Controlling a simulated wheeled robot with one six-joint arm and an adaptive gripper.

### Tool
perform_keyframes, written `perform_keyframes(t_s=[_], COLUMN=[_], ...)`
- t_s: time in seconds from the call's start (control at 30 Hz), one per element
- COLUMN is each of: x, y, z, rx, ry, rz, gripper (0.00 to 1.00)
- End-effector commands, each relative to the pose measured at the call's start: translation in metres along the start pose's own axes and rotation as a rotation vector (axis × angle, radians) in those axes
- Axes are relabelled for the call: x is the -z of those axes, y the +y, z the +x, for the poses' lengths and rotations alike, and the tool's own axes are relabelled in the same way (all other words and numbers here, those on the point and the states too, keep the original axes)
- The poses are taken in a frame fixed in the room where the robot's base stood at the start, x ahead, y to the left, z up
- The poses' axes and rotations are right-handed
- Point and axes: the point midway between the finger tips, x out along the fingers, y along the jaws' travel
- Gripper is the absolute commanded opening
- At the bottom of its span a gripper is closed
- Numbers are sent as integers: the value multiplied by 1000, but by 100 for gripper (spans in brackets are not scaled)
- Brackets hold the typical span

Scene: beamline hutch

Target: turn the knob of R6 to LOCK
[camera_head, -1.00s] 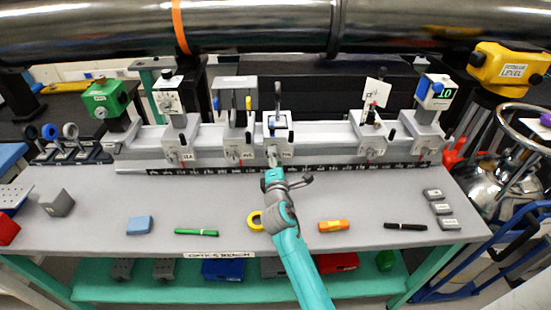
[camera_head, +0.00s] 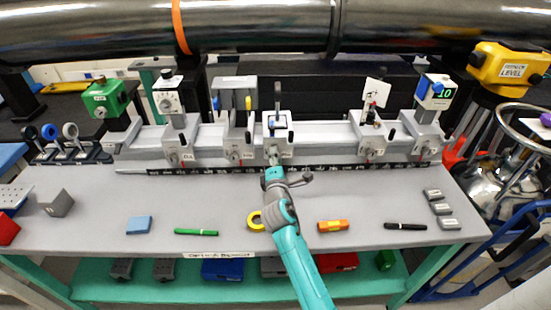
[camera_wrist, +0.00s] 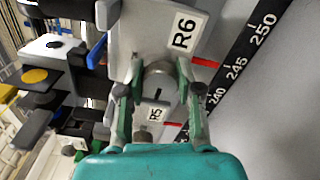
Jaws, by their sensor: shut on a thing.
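The R6 carriage (camera_head: 277,133) is a light grey block on the rail, in the middle of the bench in the head view. Its R6 label (camera_wrist: 183,33) reads clearly in the wrist view. Below the label is a round silver knob (camera_wrist: 158,72). My gripper (camera_wrist: 160,78) has one finger on each side of this knob and is shut on it. In the head view my gripper (camera_head: 273,162) reaches the front of the R6 carriage from below. The fingers hide the knob's sides, and I cannot read any LOCK mark or the knob's setting.
The R5 carriage (camera_head: 238,145) stands close on the left, and its label (camera_wrist: 155,113) shows between my fingers. Another carriage (camera_head: 370,140) stands farther right. A black scale strip (camera_wrist: 239,68) runs along the rail. Yellow tape (camera_head: 255,221) lies beside my arm.

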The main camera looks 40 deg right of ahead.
Motion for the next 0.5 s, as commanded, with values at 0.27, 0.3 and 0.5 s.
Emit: perform_keyframes(t_s=[0.27, 0.3, 0.5], x=[0, 0, 0], y=[-1, -1, -2], z=[0, 0, 0], rx=[1, 1, 1], ry=[0, 0, 0], rz=[173, 208, 397], gripper=[0, 0, 0])
